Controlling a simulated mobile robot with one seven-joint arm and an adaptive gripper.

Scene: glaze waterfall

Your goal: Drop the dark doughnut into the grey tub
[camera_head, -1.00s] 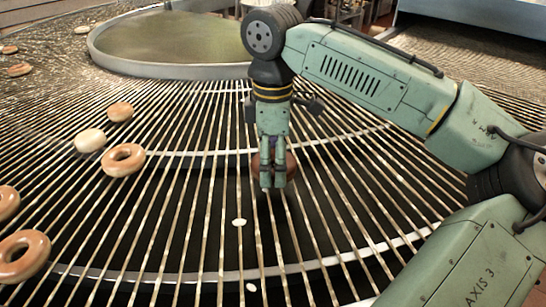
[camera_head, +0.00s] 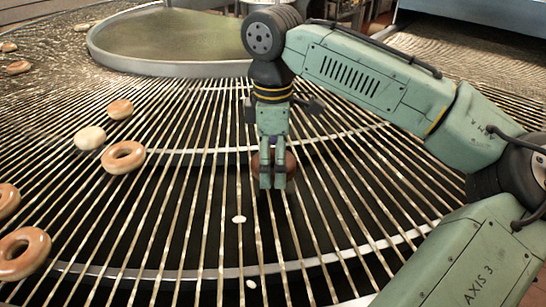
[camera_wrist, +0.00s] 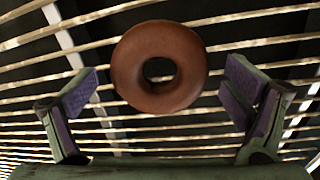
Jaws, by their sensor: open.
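The dark doughnut (camera_wrist: 128,68) is a brown ring lying on the wire rack, seen from above in the wrist view. In the head view it shows partly behind my fingers (camera_head: 290,163). My gripper (camera_head: 273,183) points down over it. In the wrist view my gripper (camera_wrist: 160,95) is open, with one finger on each side of the doughnut and a clear gap at both sides. The doughnut sits a little ahead of the line between the fingertips. I cannot make out a grey tub for certain in either view.
Several lighter doughnuts lie on the rack at the left, such as a glazed one (camera_head: 124,157) and a pale one (camera_head: 90,138). A large round basin with a grey rim (camera_head: 140,69) stands at the back. The rack's middle front is clear apart from small white drops.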

